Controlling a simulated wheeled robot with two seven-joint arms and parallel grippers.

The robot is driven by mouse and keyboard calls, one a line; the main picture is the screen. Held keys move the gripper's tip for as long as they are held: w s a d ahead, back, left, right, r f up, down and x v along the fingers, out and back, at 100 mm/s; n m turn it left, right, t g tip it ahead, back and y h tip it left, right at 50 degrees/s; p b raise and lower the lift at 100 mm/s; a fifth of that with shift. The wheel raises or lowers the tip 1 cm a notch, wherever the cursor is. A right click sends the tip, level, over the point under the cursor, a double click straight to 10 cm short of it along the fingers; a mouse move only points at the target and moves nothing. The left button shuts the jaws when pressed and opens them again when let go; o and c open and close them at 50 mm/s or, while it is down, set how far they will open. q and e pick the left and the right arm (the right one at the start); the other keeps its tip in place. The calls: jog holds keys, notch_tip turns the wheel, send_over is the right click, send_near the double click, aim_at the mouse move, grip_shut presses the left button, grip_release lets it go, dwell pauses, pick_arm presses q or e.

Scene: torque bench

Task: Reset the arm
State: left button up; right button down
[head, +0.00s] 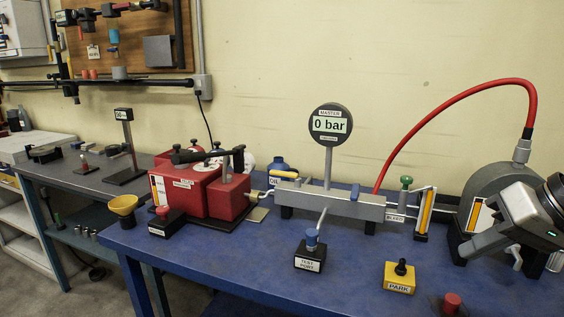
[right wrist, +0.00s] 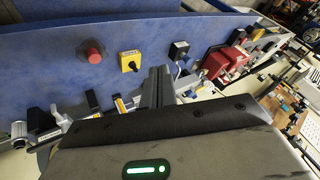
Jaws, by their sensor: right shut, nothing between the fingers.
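My right gripper (head: 470,248) comes in from the right edge in the head view, above the right end of the blue bench (head: 340,268). Its fingers are shut with nothing between them. In the right wrist view the dark closed fingers (right wrist: 157,88) point toward the bench, apart from the yellow PARK block (right wrist: 130,61). The PARK block (head: 399,278) with its black knob stands left of and nearer than the gripper in the head view. My left gripper is not in view.
A grey drum (head: 483,188) with a red hose stands behind the gripper. A manifold (head: 340,204) carries a gauge (head: 330,125) reading 0 bar. A TEST PORT block (head: 310,257), red pump (head: 205,190) and red button (head: 452,303) stand on the bench.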

jog(key=w+a+f+n+t, duration=0.1)
jog(key=w+a+f, duration=0.15)
jog(key=f, duration=0.95)
jog(key=w+a+f+t, duration=0.2)
jog(key=a+f, duration=0.2)
jog(key=f, duration=0.7)
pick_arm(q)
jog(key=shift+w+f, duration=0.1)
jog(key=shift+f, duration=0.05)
pick_arm(e)
jog(key=s+a+f+n+h, duration=0.1)
jog(key=s+a+f, duration=0.3)
jog(key=s+f, duration=0.3)
jog(key=s+a+f+n+t+h, duration=0.1)
jog(key=s+a+f, duration=0.3)
jog(key=s+f, duration=0.4)
jog(key=shift+s+a+f+n, duration=0.2)
jog(key=shift+s+f+n, duration=0.1)
jog(key=shift+f, duration=0.15)
jog(key=shift+d, duration=0.1)
